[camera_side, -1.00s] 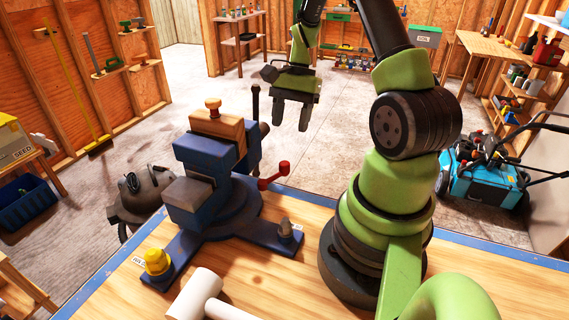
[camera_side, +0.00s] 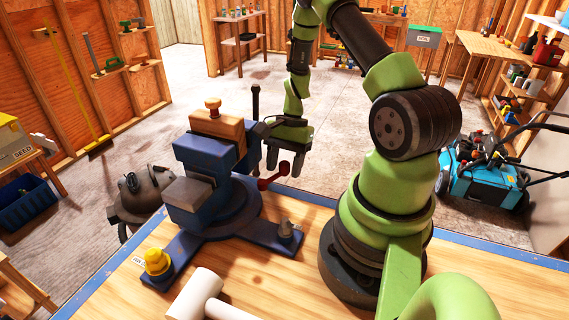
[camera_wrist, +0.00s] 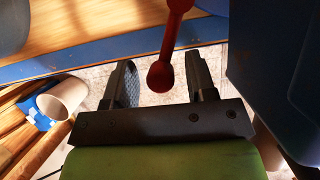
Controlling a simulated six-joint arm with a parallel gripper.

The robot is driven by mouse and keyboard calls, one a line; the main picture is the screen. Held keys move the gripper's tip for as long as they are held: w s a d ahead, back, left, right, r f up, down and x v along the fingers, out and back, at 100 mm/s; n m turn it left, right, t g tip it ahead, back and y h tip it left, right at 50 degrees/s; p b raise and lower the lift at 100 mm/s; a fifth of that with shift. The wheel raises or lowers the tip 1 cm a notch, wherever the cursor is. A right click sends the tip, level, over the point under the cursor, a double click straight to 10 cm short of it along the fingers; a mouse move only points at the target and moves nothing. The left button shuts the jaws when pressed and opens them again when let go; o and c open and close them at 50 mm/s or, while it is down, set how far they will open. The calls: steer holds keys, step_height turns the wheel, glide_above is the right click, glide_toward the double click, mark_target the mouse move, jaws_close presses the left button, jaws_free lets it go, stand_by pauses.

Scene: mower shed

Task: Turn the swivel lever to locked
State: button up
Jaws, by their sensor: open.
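The swivel lever is a red bar with a ball end (camera_side: 283,169), sticking out to the right from the base of the blue vise (camera_side: 212,150). In the wrist view the red lever (camera_wrist: 171,45) comes down from the top, and its ball lies between the two finger pads in the picture. My gripper (camera_side: 283,165) is open around the lever's ball end, fingers pointing down. In the wrist view my gripper (camera_wrist: 160,82) shows a gap on both sides of the ball, with no contact visible. The lever's pivot is hidden.
The vise body (camera_wrist: 275,70) stands close on the right in the wrist view. A yellow knob (camera_side: 156,262) and a grey knob (camera_side: 286,228) sit on the vise's base arms. A white mallet (camera_side: 205,297) lies on the bench (camera_side: 262,288).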

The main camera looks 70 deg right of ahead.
steer(key=shift+c, duration=0.2)
jaws_close()
